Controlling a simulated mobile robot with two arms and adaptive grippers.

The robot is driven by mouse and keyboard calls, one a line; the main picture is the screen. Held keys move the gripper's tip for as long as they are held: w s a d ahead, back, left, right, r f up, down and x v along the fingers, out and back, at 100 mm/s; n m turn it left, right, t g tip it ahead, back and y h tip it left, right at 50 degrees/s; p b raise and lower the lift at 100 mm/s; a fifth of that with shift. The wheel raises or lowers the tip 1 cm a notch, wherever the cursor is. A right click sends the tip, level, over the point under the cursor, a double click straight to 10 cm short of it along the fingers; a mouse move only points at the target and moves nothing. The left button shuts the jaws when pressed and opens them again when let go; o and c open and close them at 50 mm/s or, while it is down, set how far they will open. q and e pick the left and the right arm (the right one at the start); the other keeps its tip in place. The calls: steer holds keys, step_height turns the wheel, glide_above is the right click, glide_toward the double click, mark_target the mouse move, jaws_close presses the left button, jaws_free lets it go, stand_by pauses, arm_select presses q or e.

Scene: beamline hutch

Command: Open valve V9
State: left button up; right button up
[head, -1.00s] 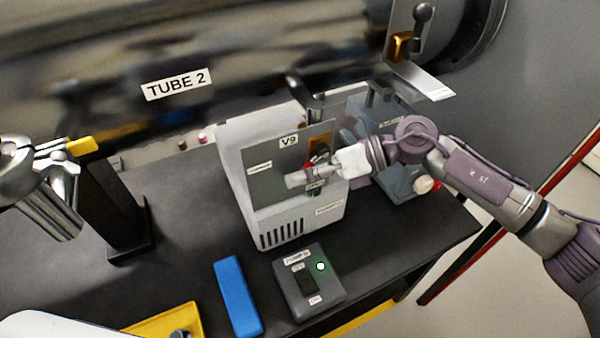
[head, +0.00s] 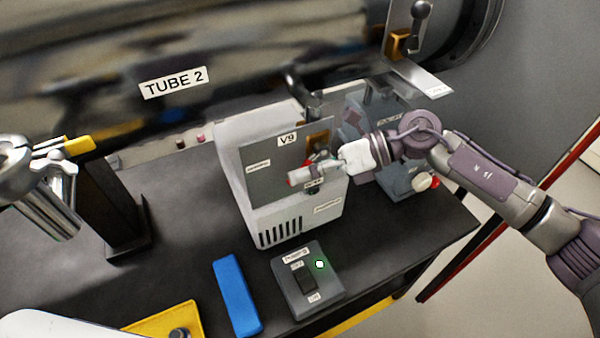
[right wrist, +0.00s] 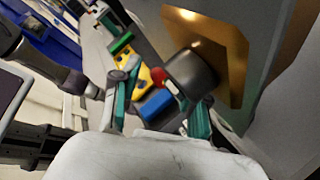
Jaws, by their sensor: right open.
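Valve V9 is on a grey panel (head: 262,172) marked V9, on the front of a white box (head: 238,135). Its brass plate (head: 318,140) shows on the panel's right; it also shows in the right wrist view (right wrist: 232,62), behind a dark rounded valve part (right wrist: 190,73). A pale lever-like part with a red end (head: 293,178) points left in the head view. My right gripper (head: 318,168) is at the valve, fingers open. In the right wrist view its teal fingers (right wrist: 160,112) are apart near the dark part; contact is unclear.
A switch box (head: 307,283) with a green light and a blue block (head: 237,296) lie on the black bench (head: 195,240). A yellow tray (head: 170,319) is at the front. A grey device (head: 405,180) stands right of the white box. TUBE 2 (head: 174,83) runs behind.

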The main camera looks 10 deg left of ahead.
steer(key=v, duration=1.1)
